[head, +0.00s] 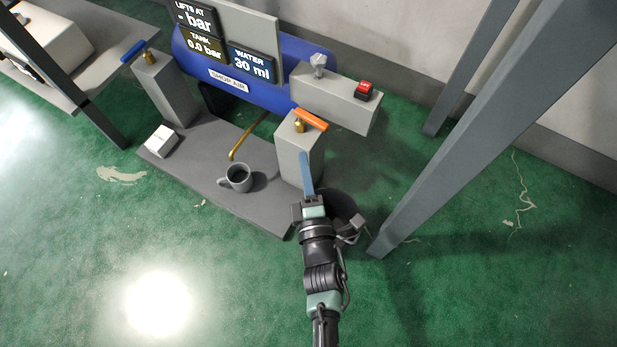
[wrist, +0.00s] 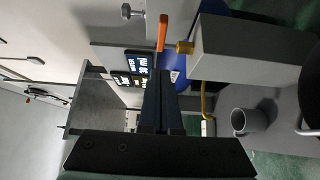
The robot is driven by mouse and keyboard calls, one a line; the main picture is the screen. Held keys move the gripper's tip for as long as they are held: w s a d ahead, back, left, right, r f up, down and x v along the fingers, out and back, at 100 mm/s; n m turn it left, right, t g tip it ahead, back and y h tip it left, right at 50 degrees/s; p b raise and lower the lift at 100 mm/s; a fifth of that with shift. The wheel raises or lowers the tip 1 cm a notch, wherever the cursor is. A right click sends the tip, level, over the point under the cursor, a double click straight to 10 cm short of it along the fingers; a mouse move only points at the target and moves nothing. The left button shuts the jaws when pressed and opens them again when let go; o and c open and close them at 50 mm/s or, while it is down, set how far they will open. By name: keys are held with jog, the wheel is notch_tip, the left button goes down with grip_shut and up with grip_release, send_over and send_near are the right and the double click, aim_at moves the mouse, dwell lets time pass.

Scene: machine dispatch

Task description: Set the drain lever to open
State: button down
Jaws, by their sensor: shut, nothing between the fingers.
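An orange lever (head: 311,119) sits on a brass valve (head: 299,126) atop a grey post (head: 299,158). The orange lever also shows in the wrist view (wrist: 163,32), beside the brass valve (wrist: 184,47). A blue lever (head: 133,50) sits on another brass valve atop the left post (head: 165,90). I see no label telling which lever is the drain. My gripper (head: 304,156) is shut and empty. In the head view its tips overlap the right post's front, below the orange lever. In the wrist view the tips (wrist: 163,73) appear apart from the orange lever.
A grey mug (head: 237,178) stands below a brass pipe (head: 250,135) from the blue tank (head: 225,84). A white box (head: 161,141) lies on the base plate. A red switch (head: 364,89) is at right. Display panels read 0.0 bar and 30 ml. A grey frame post (head: 450,125) stands right.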

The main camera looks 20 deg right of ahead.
aim_at(310, 123)
jog(key=shift+w+d+b, duration=0.3)
jog(key=shift+w+d, duration=0.8)
jog(key=shift+w, duration=0.3)
jog(key=shift+w+d+b, duration=0.3)
jog(key=shift+w+d, duration=0.75)
jog(key=shift+w, duration=0.35)
